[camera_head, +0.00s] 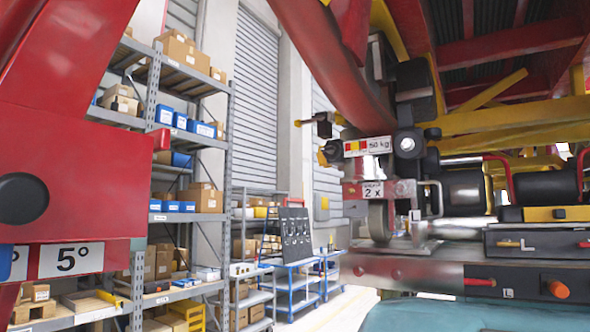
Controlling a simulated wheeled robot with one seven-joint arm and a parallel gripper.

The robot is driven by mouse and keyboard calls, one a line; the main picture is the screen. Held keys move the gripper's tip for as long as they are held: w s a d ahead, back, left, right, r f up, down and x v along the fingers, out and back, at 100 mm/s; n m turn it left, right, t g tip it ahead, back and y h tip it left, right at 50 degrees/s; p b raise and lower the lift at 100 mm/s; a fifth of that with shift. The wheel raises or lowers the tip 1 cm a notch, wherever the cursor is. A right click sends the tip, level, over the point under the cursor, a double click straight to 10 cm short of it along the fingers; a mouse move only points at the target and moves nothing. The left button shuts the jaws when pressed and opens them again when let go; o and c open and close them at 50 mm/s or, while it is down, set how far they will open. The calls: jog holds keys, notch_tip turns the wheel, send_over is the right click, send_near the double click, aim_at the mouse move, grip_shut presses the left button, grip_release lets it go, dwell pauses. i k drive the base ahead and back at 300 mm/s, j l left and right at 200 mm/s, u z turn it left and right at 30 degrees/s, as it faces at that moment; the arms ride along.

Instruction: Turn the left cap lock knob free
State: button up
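An orange round knob (558,289) sits on a dark front panel (530,280) at the lower right, beside a small "L" label (508,293). I cannot tell for sure that it is the left cap lock knob. A red handle-like piece (479,282) lies to its left on the same unit. Above is a dark panel (560,244) with another "L" mark and short yellow and red pieces. I see no part that I can identify as my gripper.
A wheel assembly (380,219) with "50 kg" and "2 x" labels stands left of the panels. Yellow beams (515,118) and red frame parts (320,60) hang overhead. A large red "5°" part (70,190) fills the left. Shelves (180,200) and a blue cart (292,280) stand behind.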

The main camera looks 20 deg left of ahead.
aim_at(329, 149)
jog(key=i+j+u, duration=0.2)
jog(key=i, duration=0.2)
jog(key=i+j+u, duration=0.25)
jog(key=i, duration=0.15)
jog(key=i+j+u, duration=0.2)
jog(key=i, duration=0.2)
